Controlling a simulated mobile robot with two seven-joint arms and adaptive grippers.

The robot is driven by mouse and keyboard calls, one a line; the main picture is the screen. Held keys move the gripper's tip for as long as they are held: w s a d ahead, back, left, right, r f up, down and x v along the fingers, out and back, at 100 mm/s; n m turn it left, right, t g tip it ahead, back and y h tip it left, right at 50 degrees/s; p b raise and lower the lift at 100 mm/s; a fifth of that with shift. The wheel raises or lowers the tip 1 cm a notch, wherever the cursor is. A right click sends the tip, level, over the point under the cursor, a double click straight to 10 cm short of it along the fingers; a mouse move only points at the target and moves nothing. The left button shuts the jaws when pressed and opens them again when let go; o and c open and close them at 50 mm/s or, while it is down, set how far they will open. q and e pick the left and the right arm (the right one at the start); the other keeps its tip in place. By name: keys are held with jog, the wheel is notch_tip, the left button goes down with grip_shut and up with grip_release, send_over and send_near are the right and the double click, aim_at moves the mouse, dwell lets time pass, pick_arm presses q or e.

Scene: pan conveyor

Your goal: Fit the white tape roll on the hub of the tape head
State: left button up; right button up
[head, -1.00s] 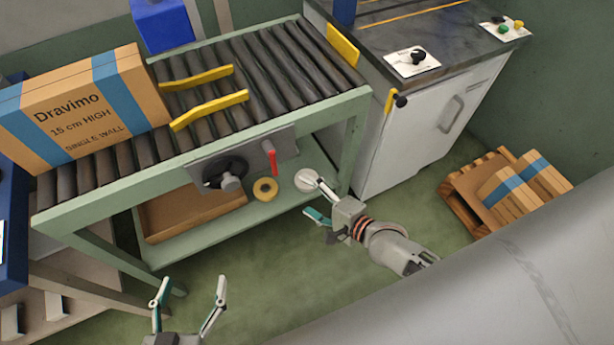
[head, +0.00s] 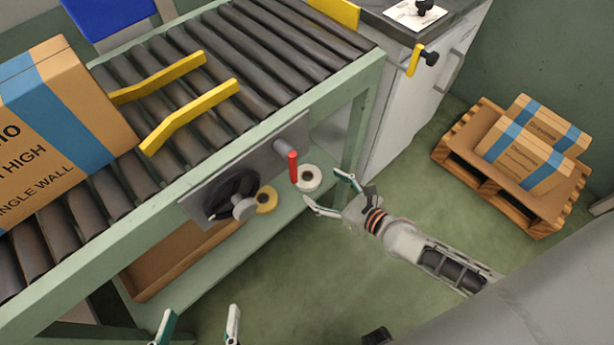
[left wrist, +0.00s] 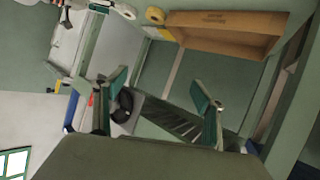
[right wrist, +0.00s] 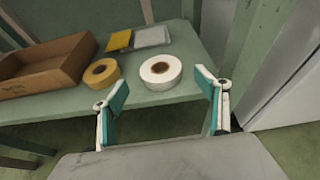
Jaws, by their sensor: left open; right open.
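The white tape roll (head: 309,180) lies flat on the lower shelf below the conveyor; it also shows in the right wrist view (right wrist: 146,72). The tape head is a grey plate (head: 294,132) on the conveyor's side, with a black disc (head: 224,190), a grey knob-like hub (head: 244,208) and a red lever (head: 293,166). My right gripper (head: 328,192) is open and empty, just right of the white roll; in the right wrist view the roll stands ahead between the fingers, not touched. My left gripper (head: 200,318) is open and empty, low in front of the conveyor.
A yellow-tan roll (right wrist: 102,72) lies left of the white one on the shelf, beside an open cardboard box (right wrist: 45,66). Yellow and grey flat pieces lie behind. The conveyor leg (head: 361,120) and a white cabinet (head: 408,115) stand right of the shelf. Floor in front is clear.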

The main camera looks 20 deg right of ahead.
aim_at(312, 181)
jog(key=x, duration=0.2)
jog(key=shift+w+f+b, duration=0.25)
jog(key=shift+b, duration=0.15)
jog(key=b+x, duration=0.1)
jog(key=x, duration=0.3)
jog(key=shift+a+f, duration=0.15)
jog(key=shift+f, duration=0.1)
jog(key=shift+w+a+b, duration=0.15)
jog(key=shift+w+b, duration=0.25)
jog(key=shift+w, duration=0.15)
pick_arm(q)
jog(key=d+n, duration=0.2)
jog(key=s+d, duration=0.1)
jog(key=shift+d+f+n+h, duration=0.1)
jog(key=shift+f+n+h, duration=0.2)
jog(key=shift+f+n, duration=0.1)
pick_arm(e)
jog(key=shift+r, duration=0.1)
jog(key=c, duration=1.2)
